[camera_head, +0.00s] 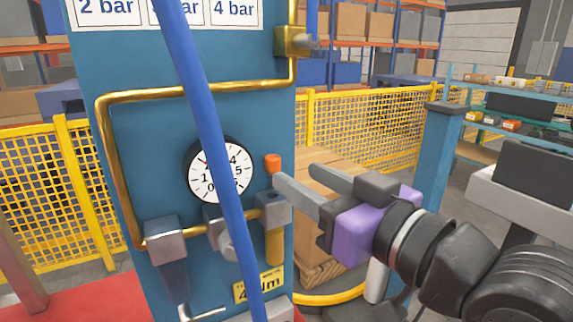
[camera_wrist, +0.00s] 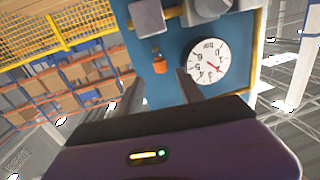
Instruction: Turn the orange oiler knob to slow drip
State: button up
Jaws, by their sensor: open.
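The orange oiler knob (camera_head: 273,163) is a small cap above a grey block with a yellow-brown bowl (camera_head: 274,243), on the right side of the blue panel (camera_head: 150,62). My gripper (camera_head: 294,178) reaches in from the right with its two fingers apart. One fingertip is close to the knob in the head view; I cannot tell whether it touches. In the wrist view the knob (camera_wrist: 160,65) lies ahead, between the directions of the two open fingers (camera_wrist: 160,85), with nothing held. The pressure gauge (camera_head: 219,171) is left of the knob.
A blue hose (camera_head: 205,125) crosses in front of the panel and partly covers the gauge. Brass pipe (camera_head: 140,97) runs around the gauge. A grey filter block (camera_head: 166,236) is at lower left. A wooden crate (camera_head: 318,262) and yellow fence (camera_head: 380,132) stand behind.

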aim_at(277, 164)
jog(key=x, duration=0.5)
jog(key=shift+w+a, duration=0.2)
jog(key=shift+a, duration=0.1)
jog(key=shift+c, duration=0.5)
grip_shut()
